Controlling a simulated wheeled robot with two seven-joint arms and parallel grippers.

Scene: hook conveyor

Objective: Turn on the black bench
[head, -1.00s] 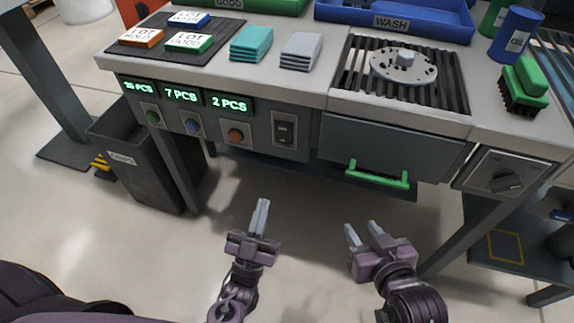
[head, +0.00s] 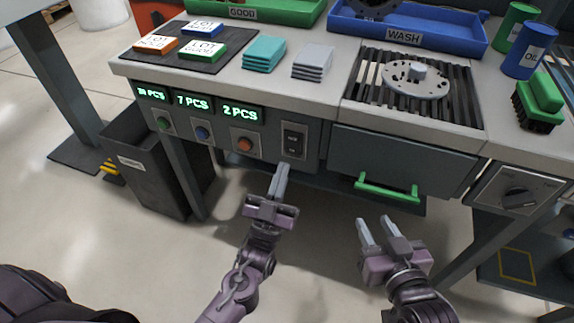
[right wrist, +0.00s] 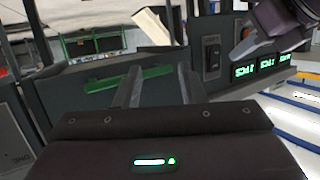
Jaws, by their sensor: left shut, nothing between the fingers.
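The bench is a grey and black workbench with a light top (head: 325,92). On its front panel is a black rocker switch (head: 293,139) on a grey plate, right of the round buttons; it also shows in the right wrist view (right wrist: 212,55). My left gripper (head: 279,172) is shut and empty, its fingertips just below and left of the switch plate, apart from it as far as I can tell. My right gripper (head: 376,223) is open and empty, below the green drawer handle (head: 387,189). The switch's on or off position is too small to read.
A rotary knob (head: 517,195) is at the right. A dark bin (head: 150,170) stands at the left.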

